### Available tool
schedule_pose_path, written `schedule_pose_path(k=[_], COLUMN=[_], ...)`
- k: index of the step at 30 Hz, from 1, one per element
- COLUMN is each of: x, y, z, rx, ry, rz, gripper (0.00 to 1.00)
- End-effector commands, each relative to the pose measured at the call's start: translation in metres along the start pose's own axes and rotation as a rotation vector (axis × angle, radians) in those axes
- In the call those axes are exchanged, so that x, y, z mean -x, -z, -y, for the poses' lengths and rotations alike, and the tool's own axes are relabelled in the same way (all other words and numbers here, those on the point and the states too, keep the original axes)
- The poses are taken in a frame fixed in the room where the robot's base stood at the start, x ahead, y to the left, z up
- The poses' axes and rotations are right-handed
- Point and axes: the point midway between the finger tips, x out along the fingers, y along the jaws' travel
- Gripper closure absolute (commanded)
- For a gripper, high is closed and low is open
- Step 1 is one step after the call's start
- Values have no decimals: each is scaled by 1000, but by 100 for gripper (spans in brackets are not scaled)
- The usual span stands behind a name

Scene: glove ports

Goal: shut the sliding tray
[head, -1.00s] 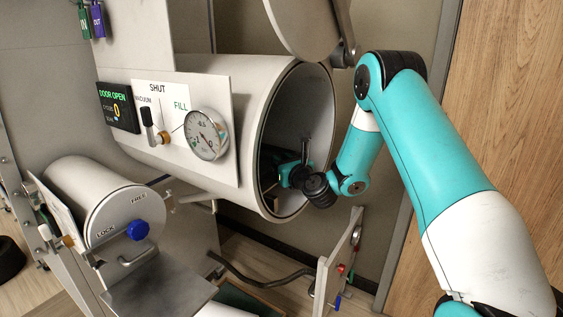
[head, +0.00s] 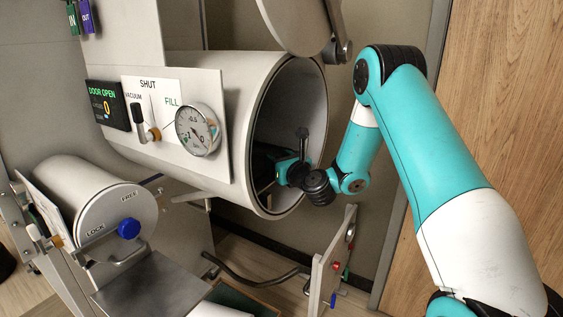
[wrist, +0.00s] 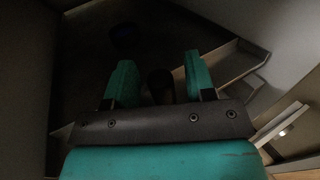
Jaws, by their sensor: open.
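My gripper (wrist: 158,70) reaches through the open mouth of the large white chamber (head: 215,125). In the head view its teal body (head: 284,170) is partly inside and the fingertips are hidden. The wrist view shows two teal fingers spread apart. A dark rounded post (wrist: 160,86) shows between them; I cannot tell whether it is touched. The sliding tray is hard to make out in the dark chamber. A pale ledge (wrist: 232,64) right of the fingers may be its edge, but I cannot be sure.
The chamber's round door (head: 293,22) hangs open above the mouth. A gauge (head: 197,130) and a "DOOR OPEN" display (head: 107,104) sit on the chamber's side. A smaller port (head: 115,212) with a blue knob is lower left. An upright panel (head: 330,262) stands below the mouth.

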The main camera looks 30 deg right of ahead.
Motion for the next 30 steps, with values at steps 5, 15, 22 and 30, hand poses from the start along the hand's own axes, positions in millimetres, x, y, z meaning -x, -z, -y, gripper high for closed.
schedule_pose_path(k=[5,15,22,30], x=[8,62,114,142], y=[4,9,9,5], z=[1,0,2,0], rx=[-1,0,1,7], ry=[1,2,6,-2], rz=[1,2,2,8], gripper=[50,50,50,50])
